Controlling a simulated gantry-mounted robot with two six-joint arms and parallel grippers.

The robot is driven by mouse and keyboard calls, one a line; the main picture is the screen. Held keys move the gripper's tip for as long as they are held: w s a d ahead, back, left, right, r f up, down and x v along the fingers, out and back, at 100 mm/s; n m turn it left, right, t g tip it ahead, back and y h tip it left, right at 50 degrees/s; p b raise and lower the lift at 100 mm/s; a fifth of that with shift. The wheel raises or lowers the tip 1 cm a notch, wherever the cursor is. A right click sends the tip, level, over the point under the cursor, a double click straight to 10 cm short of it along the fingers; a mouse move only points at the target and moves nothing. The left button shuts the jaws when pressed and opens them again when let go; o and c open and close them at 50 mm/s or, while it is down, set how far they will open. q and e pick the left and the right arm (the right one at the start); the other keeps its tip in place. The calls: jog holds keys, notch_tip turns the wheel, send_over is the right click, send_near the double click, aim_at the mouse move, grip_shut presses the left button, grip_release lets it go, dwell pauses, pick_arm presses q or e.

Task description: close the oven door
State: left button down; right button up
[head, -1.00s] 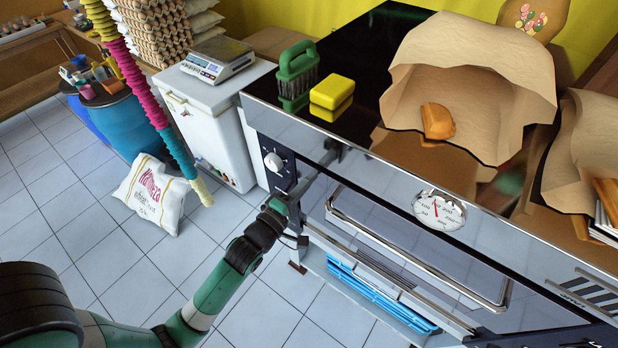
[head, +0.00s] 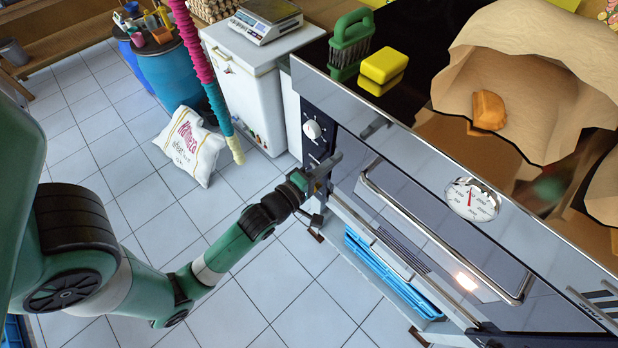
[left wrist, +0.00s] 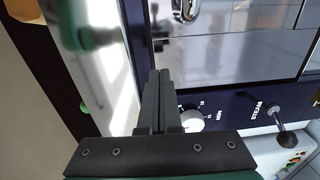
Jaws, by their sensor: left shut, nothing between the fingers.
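The oven door (head: 412,196) is a glossy dark panel on the oven front with a long metal bar handle (head: 440,238). It looks upright and close to the front frame, but I cannot tell whether a small gap is left. My left gripper (head: 334,161) is shut and empty at the door's left end, below the white knob (head: 312,130). In the left wrist view, its closed fingers (left wrist: 158,78) point toward the door panel (left wrist: 245,55), beside the knob (left wrist: 192,118). I cannot tell whether they touch it. My right gripper does not show.
A round gauge (head: 470,199) sits on the oven front. A green brush (head: 351,45), a yellow sponge (head: 382,66) and a paper bag (head: 540,60) lie on top. A blue rack (head: 392,275) is below.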

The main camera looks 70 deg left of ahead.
pick_arm(q)
jog(key=b+v, duration=0.2)
jog(key=v, duration=0.6)
jog(key=shift+f, duration=0.1)
